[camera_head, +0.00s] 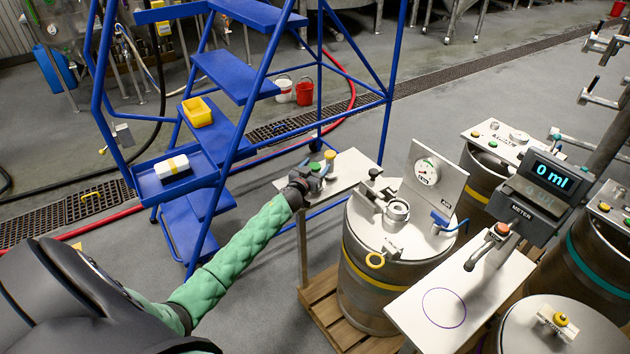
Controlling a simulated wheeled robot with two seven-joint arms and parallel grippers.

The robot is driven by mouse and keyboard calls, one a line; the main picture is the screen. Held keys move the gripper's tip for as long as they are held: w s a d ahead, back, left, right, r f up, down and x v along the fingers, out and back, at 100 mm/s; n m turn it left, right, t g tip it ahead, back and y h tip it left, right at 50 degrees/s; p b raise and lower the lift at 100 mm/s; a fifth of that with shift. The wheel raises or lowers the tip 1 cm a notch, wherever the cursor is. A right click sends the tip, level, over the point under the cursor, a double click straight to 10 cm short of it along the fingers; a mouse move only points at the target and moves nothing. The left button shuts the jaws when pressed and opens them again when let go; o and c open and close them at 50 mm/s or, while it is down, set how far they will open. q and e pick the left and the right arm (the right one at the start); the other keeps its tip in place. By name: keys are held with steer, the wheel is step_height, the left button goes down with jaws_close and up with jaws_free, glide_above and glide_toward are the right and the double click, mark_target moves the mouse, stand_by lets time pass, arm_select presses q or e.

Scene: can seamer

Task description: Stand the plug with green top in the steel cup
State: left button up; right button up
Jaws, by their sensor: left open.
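The plug with a green top (315,167) is on a small pale side table (350,166), next to a yellow-topped piece (330,155). My left gripper (308,178), at the end of the green-sleeved arm, is open and right at the green-topped plug. Its dark fingers partly hide the plug's lower body, and I cannot tell whether they touch it. A round steel fitting that looks like the steel cup (397,211) stands on the lid of the nearest drum, to the right of the gripper. My right gripper is not in view.
The drum (375,285) carries an upright plate with a gauge (427,171) and a blue-handled valve (440,222). A meter reading 0 ml (550,175) stands to the right above a pale plate (460,300) with a drawn circle. Blue steps (235,75) rise behind my left arm.

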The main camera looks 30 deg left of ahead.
arm_select(q)
steer(key=shift+w+a, duration=0.15)
steer(key=shift+w, duration=0.65)
jaws_close()
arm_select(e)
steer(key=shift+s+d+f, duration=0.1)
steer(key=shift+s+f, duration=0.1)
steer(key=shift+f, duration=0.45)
arm_select(q)
steer(key=shift+r, duration=0.15)
